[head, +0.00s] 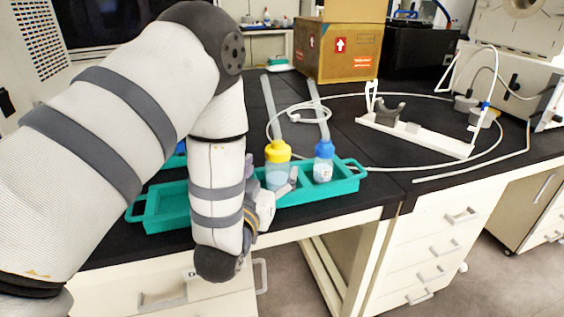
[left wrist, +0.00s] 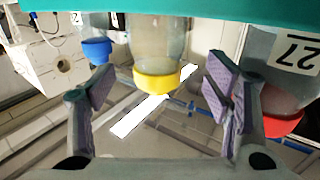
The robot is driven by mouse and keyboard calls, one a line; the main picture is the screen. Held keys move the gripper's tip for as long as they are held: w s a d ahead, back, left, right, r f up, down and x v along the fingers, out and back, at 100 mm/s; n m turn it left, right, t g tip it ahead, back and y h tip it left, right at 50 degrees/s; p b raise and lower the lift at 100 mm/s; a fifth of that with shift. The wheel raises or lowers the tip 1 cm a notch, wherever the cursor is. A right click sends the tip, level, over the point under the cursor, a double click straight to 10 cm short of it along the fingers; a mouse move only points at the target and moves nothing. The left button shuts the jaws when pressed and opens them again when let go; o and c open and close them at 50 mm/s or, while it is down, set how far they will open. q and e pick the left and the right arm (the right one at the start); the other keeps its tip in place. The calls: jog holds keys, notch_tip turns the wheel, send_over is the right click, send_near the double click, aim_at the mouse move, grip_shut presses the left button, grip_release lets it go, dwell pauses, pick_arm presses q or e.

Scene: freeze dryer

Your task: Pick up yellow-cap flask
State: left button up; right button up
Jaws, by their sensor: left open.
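The yellow-cap flask (head: 278,164) stands upright in the teal tray (head: 345,190), with a clear tube rising from its cap. My left gripper (head: 282,188) is low beside it, at its near side, and is open. In the left wrist view, which looks upside down, the yellow-cap flask (left wrist: 157,75) appears in the gap between the two purple-padded fingers of my left gripper (left wrist: 160,92). Neither finger visibly grips it; exact contact cannot be told. My left forearm hides part of the tray. My right gripper is not in view.
A blue-cap flask (head: 324,162) stands to the right in the same tray; its cap shows in the left wrist view (left wrist: 96,50). A red-cap flask (left wrist: 283,108) is close to one finger there. A white stand (head: 415,132), tubing and a cardboard box (head: 338,50) are on the black bench.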

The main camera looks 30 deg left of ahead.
aim_at(274, 162)
pick_arm(q)
jog(key=x, duration=0.2)
jog(key=r+x, duration=0.1)
jog(key=x, duration=0.1)
jog(key=shift+w+d, duration=0.1)
jog(key=shift+w, duration=0.7)
jog(key=shift+s, duration=0.1)
grip_shut()
